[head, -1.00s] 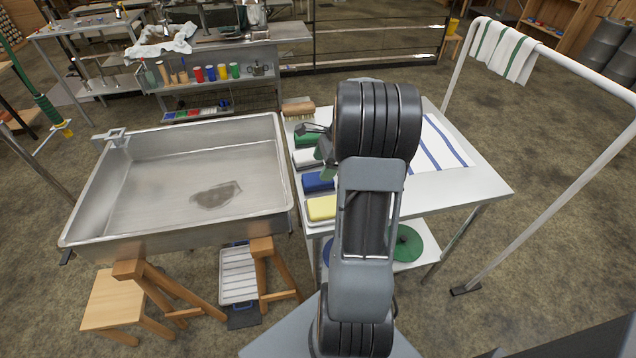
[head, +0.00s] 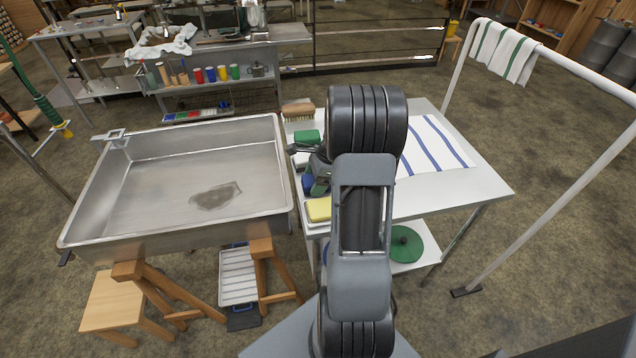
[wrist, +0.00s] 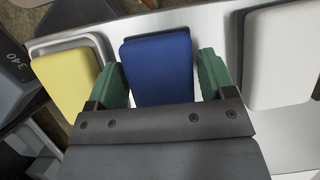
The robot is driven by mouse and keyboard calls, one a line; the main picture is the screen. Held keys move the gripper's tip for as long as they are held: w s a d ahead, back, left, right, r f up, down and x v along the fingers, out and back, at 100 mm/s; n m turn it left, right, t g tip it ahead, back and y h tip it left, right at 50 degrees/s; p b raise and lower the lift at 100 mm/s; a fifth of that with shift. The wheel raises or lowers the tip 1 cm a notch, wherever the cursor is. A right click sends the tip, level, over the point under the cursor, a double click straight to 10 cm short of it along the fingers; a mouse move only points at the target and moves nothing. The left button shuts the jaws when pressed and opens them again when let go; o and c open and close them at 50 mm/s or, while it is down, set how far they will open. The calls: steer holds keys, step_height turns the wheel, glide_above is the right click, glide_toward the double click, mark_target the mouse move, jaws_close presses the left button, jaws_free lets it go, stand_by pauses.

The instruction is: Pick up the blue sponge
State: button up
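The blue sponge (wrist: 158,70) lies on the white table between a yellow sponge and a white sponge in the wrist view. In the head view only a small part of the blue sponge (head: 308,183) shows beside my arm. My gripper (wrist: 163,75) is open, with one green finger on each side of the blue sponge's near part. I cannot tell whether the fingers touch it. In the head view my gripper (head: 316,180) is low over the row of sponges and partly hidden by my arm.
The yellow sponge (wrist: 68,78) and the white sponge (wrist: 282,55) lie close on either side. A green sponge (head: 307,137) and a brush (head: 298,110) are farther back. A striped cloth (head: 433,146) lies to the right. A metal sink (head: 185,180) stands left of the table (head: 470,188).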

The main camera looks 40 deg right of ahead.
mark_target(310, 179)
steer(key=c, duration=0.6)
steer(key=shift+r, duration=0.55)
step_height(310, 179, up, 2)
steer(key=shift+r, duration=0.15)
steer(key=d+r, duration=0.4)
steer(key=r, duration=0.1)
steer(key=shift+w+d+p, duration=0.2)
steer(key=shift+p, duration=0.2)
steer(key=d+r, duration=0.1)
steer(key=d, duration=0.2)
steer(key=d+r, duration=0.2)
steer(key=d, duration=0.1)
steer(key=w+d+r, duration=0.1)
steer(key=d, duration=0.2)
steer(key=shift+d+r+p, duration=0.3)
steer(key=shift+p, duration=0.1)
